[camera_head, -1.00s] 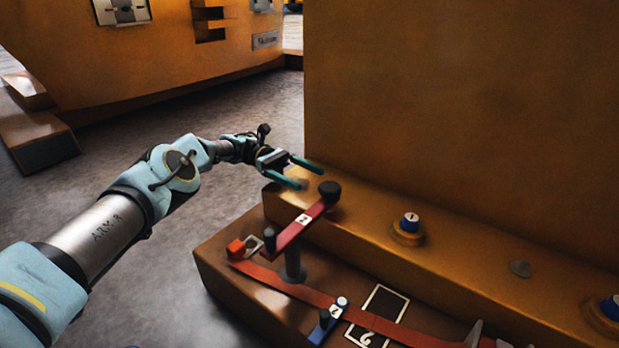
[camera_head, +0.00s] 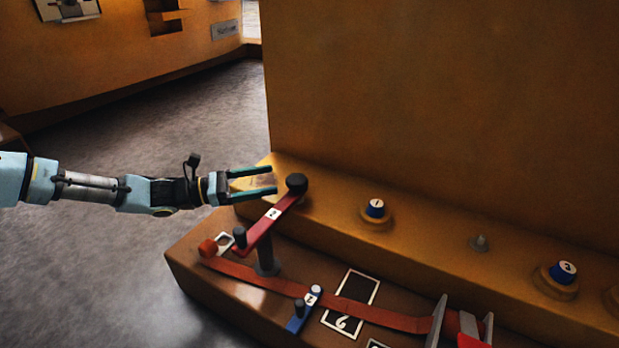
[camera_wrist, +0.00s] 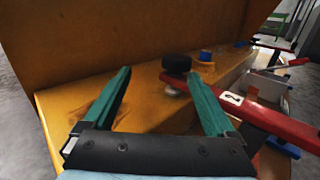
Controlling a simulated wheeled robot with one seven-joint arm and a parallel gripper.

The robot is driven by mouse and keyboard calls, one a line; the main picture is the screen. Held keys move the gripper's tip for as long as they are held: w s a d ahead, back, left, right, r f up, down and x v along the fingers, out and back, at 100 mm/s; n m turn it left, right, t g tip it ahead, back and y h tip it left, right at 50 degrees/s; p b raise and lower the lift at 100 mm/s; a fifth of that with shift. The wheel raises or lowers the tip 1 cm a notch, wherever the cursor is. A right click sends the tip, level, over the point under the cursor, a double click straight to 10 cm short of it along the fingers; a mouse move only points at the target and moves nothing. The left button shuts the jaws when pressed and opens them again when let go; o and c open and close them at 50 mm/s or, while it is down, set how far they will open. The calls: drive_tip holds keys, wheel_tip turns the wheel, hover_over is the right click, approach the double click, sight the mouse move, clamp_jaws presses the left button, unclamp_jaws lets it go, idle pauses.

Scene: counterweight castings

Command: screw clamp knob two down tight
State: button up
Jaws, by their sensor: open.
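A red bar (camera_head: 258,230) labelled 2 sits on a grey post. It has a black knob (camera_head: 296,184) at its far end and a smaller dark knob at its near end. A blue knob (camera_head: 563,271) labelled 2 stands on an orange boss at the right of the ledge. My gripper (camera_head: 275,181) is open and empty, level, with its fingertips just left of the black knob. In the wrist view (camera_wrist: 158,75) the black knob (camera_wrist: 182,66) shows beyond the fingertips, nearer the right finger. A pale disc shows below that knob.
The orange ledge (camera_head: 430,235) carries a blue knob (camera_head: 375,208) labelled 1 and a small grey stud (camera_head: 480,243). A tall orange wall rises behind. A red strap (camera_head: 250,278) and a short blue bar (camera_head: 303,312) lie on the lower step. Floor at left is open.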

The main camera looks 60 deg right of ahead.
sight(304, 177)
drive_tip(key=shift+n+t, duration=0.5)
drive_tip(key=s+d+b, duration=0.1)
drive_tip(key=s, duration=0.2)
drive_tip(key=s+d+b, duration=0.3)
drive_tip(key=s+b, duration=0.1)
drive_tip(key=s, duration=0.1)
drive_tip(key=shift+s+d+r, duration=0.15)
drive_tip(key=shift+s+d, duration=0.1)
drive_tip(key=shift+s, duration=0.05)
drive_tip(key=shift+s+d+r+h+b, duration=0.15)
drive_tip(key=shift+s+d+h+b, duration=0.15)
drive_tip(key=shift+s+d+b, duration=0.15)
drive_tip(key=shift+c, duration=0.3)
drive_tip(key=c, duration=1.3)
drive_tip(key=shift+p, duration=0.4)
